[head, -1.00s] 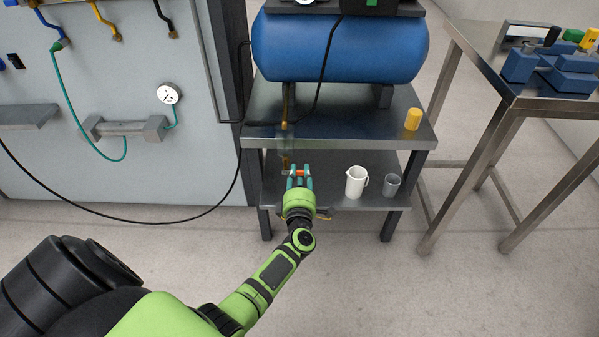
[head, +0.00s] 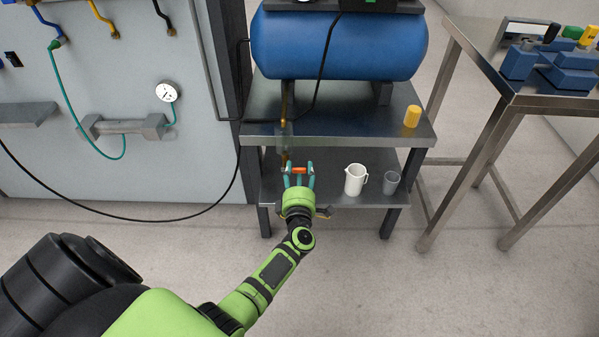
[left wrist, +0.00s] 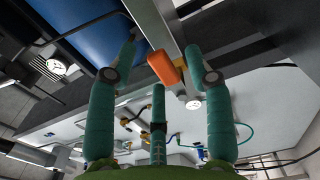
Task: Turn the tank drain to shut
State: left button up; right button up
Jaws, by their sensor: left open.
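The blue tank (head: 340,46) lies on the upper shelf of a metal stand, and it also shows at the top of the left wrist view (left wrist: 80,28). Below it is the drain's orange handle (head: 299,170), which appears in the left wrist view as an orange block (left wrist: 163,67). My left gripper (head: 299,168) is open with teal fingers on either side of the handle. In the left wrist view the open fingers (left wrist: 166,62) flank the orange handle, with gaps visible. I cannot tell whether any finger touches it. My right gripper is not in view.
A white jug (head: 355,180) and a grey cup (head: 391,182) stand on the lower shelf (head: 330,198). A yellow cylinder (head: 411,116) is on the upper shelf (head: 352,125). A steel table (head: 500,78) stands at right. Floor in front is clear.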

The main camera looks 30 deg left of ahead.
pick_arm(q)
jog(key=v, duration=1.1)
jog(key=shift+s+d, duration=0.3)
jog(key=shift+f, duration=0.1)
